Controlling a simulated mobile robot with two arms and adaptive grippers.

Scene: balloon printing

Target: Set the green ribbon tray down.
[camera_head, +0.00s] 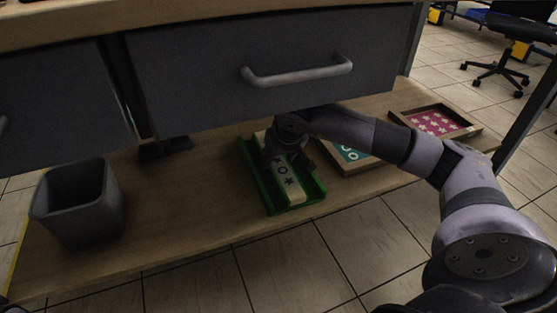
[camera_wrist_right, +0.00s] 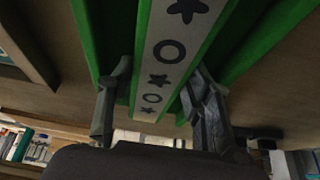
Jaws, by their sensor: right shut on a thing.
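The green ribbon tray (camera_head: 308,190) is at the wooden lower shelf under the drawers, near its front edge. A pale ribbon strip printed with dark stars and rings (camera_head: 283,171) lies along its middle. My right gripper (camera_head: 287,160) is over the tray's far part and shut on it. In the right wrist view the two fingers (camera_wrist_right: 160,105) straddle the tray's middle (camera_wrist_right: 122,40), with the printed strip between them. Whether the tray's underside touches the shelf cannot be told.
A dark bin (camera_head: 80,203) stands at the shelf's left. A teal-patterned tray (camera_head: 350,155) lies close right of the green tray, partly behind my arm. A pink star-patterned tray (camera_head: 436,122) lies farther right. The drawer with its handle (camera_head: 297,72) overhangs.

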